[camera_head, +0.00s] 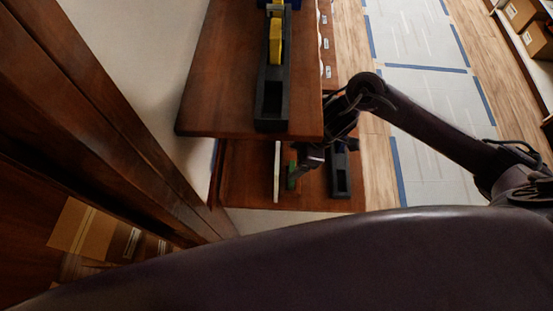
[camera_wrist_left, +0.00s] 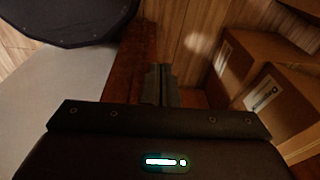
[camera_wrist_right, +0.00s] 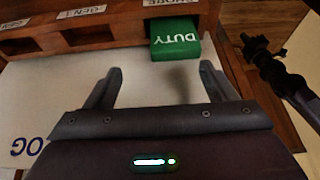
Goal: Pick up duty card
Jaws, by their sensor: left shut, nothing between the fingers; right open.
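The duty card (camera_wrist_right: 175,40) is a green block with "DUTY" in white letters. In the right wrist view it sticks out from a slot under a wooden ledge, ahead of my right gripper (camera_wrist_right: 160,72). That gripper is open, its fingers apart and short of the card, with nothing between them. In the head view a small green patch of the card (camera_head: 292,176) shows on the lower shelf, close beside my right gripper. My left gripper (camera_wrist_left: 158,74) is shut and empty in the left wrist view, away from the card.
A white board marked "LOG" (camera_wrist_right: 40,105) lies below my right gripper. The wooden rack (camera_wrist_right: 115,30) has labelled slots. In the head view a dark tray (camera_head: 270,115) with a yellow block (camera_head: 276,40) sits on the upper shelf. Cardboard boxes (camera_wrist_left: 250,65) stand near my left gripper.

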